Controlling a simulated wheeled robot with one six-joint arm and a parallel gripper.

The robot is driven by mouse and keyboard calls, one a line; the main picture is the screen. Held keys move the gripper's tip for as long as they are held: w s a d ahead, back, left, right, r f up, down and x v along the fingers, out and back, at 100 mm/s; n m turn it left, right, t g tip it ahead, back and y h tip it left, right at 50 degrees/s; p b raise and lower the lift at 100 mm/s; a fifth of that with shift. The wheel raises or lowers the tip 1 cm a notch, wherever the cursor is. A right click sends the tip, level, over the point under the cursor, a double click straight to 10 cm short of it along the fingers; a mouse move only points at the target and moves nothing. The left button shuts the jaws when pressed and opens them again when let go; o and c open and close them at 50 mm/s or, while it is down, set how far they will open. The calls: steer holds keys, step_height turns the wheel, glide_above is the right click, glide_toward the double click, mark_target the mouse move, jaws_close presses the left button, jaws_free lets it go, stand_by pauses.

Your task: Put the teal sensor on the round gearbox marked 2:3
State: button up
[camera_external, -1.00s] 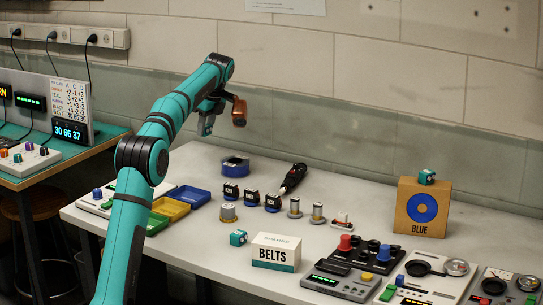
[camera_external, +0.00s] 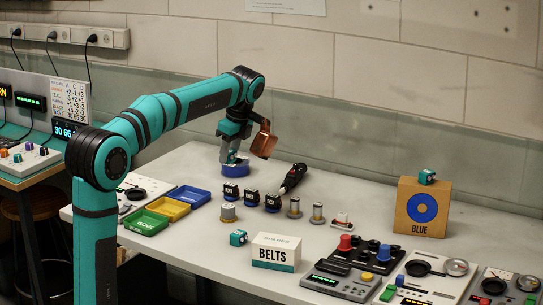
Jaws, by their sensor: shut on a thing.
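One teal sensor (camera_external: 238,238) lies on the bench left of the BELTS box. Another teal block of like look (camera_external: 427,177) sits on top of the BLUE box. Round metal-topped pieces stand mid-bench: a wide one with a brass-coloured base (camera_external: 228,212) and two slimmer ones (camera_external: 294,207) (camera_external: 317,213). Their ratio marks are too small to read, so I cannot tell which is 2:3.
Black box-shaped units (camera_external: 231,193) stand in front of the roll, near a black screwdriver-like tool (camera_external: 292,178). The BELTS box (camera_external: 275,253), BLUE box (camera_external: 421,208) and control panels (camera_external: 341,281) fill the right. Coloured trays (camera_external: 188,197) lie left. The back middle is clear.

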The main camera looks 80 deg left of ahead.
glide_above(227, 205)
steer(key=shift+w+d+f, duration=0.1)
steer(key=shift+d+f, duration=0.05)
steer(key=shift+f, duration=1.65)
steer(key=shift+w+d+f, duration=0.1)
steer(key=shift+d+f, duration=0.1)
steer(key=shift+f, duration=1.55)
steer(key=shift+w+d+f, duration=0.1)
steer(key=shift+d+f, duration=0.05)
steer(key=shift+f, duration=1.65)
steer(key=shift+f, duration=0.15)
steer(key=o, duration=1)
steer(key=v, duration=1.2)
